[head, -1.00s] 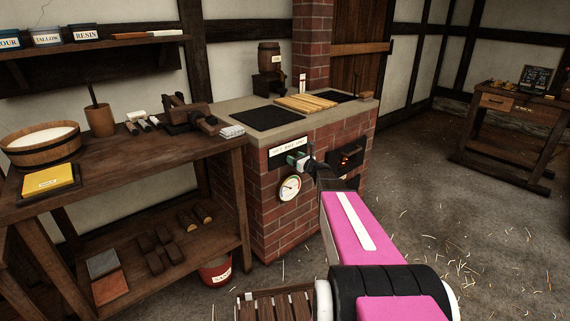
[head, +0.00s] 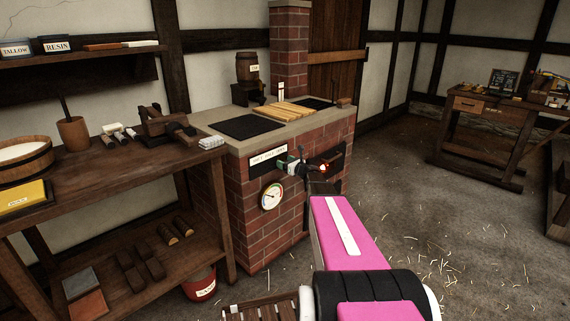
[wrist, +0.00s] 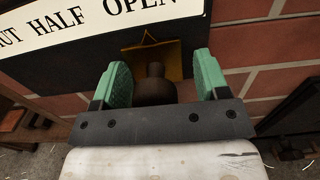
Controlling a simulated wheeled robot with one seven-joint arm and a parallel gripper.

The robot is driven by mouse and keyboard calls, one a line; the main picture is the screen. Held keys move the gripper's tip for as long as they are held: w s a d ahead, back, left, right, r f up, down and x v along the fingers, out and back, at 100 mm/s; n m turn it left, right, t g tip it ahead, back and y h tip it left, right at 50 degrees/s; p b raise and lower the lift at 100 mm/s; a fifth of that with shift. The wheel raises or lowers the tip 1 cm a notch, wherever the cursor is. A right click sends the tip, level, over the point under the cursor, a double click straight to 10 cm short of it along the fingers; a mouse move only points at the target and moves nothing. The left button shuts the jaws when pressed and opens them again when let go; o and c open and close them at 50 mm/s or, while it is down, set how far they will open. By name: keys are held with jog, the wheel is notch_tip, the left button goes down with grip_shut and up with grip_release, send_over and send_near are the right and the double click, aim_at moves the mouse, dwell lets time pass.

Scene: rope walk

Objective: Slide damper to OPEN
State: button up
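The damper's white label strip (head: 268,155) is on the front of the brick stove (head: 243,212). In the wrist view the strip (wrist: 95,22) reads HALF and OPEN, with the left word cut off. Below the word OPEN is a brass plate (wrist: 172,60) with a dark brown round knob (wrist: 155,88) in front of it. My gripper (wrist: 158,85) has its green finger pads on either side of the knob, with a gap visible on the right. It also shows in the head view (head: 289,164), at the strip's right end.
A wooden workbench (head: 100,170) stands at the left. A red bucket (head: 199,285) is on the floor between them.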

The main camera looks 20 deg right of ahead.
jog(key=v, duration=1)
jog(key=shift+s+d, duration=0.15)
jog(key=shift+s, duration=0.15)
jog(key=s+a+f+n+g, duration=0.4)
jog(key=s+a+n+g, duration=0.1)
jog(key=s+a+n, duration=0.35)
jog(key=s+a+f+n+g, duration=0.4)
jog(key=s+a+n+g, duration=0.1)
jog(key=s+a+n, duration=0.3)
jog(key=s+a+f+n+g+h, duration=0.2)
jog(key=s+n+g+h, duration=0.3)
jog(key=s+n+h, duration=0.4)
jog(key=s+n, duration=0.4)
jog(key=s, duration=0.1)
jog(key=shift+f+g, duration=0.3)
